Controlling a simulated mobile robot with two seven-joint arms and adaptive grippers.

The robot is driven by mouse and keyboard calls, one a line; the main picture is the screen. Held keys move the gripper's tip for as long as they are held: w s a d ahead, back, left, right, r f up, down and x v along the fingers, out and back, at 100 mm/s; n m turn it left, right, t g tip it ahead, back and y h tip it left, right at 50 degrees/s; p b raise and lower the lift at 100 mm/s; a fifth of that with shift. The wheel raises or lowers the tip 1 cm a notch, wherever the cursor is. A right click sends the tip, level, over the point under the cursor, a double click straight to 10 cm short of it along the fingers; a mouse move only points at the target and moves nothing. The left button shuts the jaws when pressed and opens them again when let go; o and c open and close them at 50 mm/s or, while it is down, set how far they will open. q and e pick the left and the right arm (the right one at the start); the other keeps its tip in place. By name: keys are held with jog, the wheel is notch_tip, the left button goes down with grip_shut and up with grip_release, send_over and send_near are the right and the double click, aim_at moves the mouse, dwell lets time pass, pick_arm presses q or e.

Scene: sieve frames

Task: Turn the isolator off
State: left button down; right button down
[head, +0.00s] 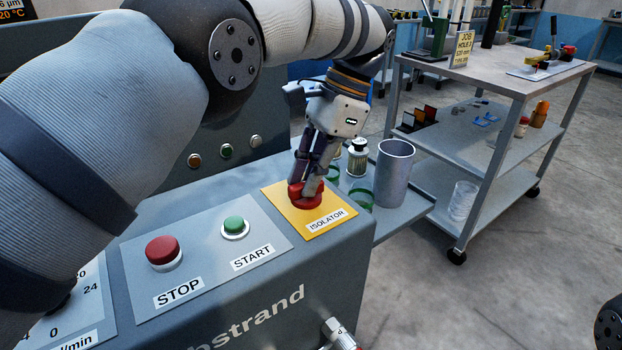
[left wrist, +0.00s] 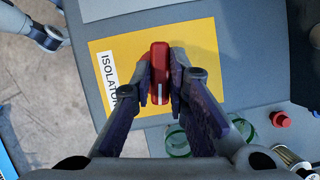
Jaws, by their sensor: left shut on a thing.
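The red isolator knob (head: 310,201) sits on a yellow plate (head: 330,222) labelled ISOLATOR, at the right end of the grey machine's top. My left gripper (head: 304,186) points down at it from above, its fingers on the red handle. In the left wrist view the red handle (left wrist: 159,72) stands between the two fingertips of the left gripper (left wrist: 160,85), which are shut on it. The handle lies lengthwise up and down that view, with a pale mark at its near end. The fingers hide part of the knob in the head view. My right gripper is not in view.
A red STOP button (head: 163,251) and green START button (head: 235,226) sit left of the isolator on a grey panel. A metal cup (head: 393,172) and a small jar (head: 358,156) stand on a side shelf close by. A trolley (head: 487,150) stands beyond.

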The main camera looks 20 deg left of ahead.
pick_arm(q)
jog(key=shift+f+n+g+h+b, duration=0.1)
jog(key=shift+n+g+h+b, duration=0.25)
jog(key=shift+n, duration=0.75)
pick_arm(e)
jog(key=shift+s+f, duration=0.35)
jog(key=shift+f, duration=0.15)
pick_arm(q)
jog(key=c, duration=1.6)
grip_release()
jog(key=shift+o, duration=0.2)
